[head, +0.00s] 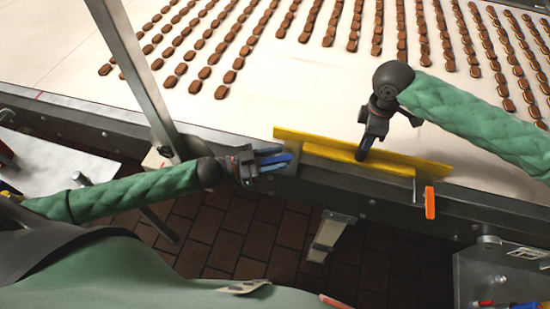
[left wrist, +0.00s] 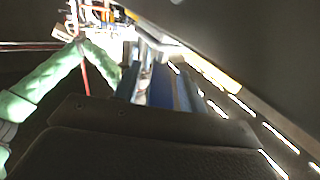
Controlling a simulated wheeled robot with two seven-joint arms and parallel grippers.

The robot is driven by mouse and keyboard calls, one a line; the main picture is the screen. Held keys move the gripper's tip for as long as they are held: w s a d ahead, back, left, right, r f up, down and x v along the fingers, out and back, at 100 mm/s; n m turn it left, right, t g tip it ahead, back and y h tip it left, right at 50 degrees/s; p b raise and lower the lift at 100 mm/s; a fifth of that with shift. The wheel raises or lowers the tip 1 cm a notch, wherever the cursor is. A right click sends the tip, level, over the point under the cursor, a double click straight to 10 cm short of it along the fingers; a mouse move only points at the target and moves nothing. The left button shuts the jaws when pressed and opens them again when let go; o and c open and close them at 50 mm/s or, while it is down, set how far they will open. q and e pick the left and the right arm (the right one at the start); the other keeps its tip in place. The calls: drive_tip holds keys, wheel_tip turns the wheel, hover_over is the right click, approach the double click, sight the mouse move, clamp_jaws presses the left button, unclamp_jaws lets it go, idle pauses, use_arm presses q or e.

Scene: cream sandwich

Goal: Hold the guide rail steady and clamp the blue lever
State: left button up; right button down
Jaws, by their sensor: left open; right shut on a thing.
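The yellow guide rail (head: 410,161) lies along the near edge of the conveyor. My right gripper (head: 363,150) is shut on the rail near its middle, from above. The blue lever (head: 277,158) is at the rail's left end, on the machine's front side. My left gripper (head: 283,160) is open at the lever, and its fingers appear to lie on either side of it. In the left wrist view a dark blue shape (left wrist: 187,95) shows ahead of the gripper; whether the fingers touch the lever cannot be told.
An orange lever (head: 430,203) hangs at the rail's right end. Rows of brown cream sandwiches (head: 235,62) lie on the pale conveyor belt (head: 290,95) beyond the rail. A metal post (head: 140,75) stands left of my left gripper. Brown floor tiles (head: 215,235) show below.

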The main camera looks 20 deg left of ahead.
sight(275, 159)
use_arm(q)
wheel_tip(275, 159, up, 10)
drive_tip(key=shift+f, duration=0.1)
idle(0.4)
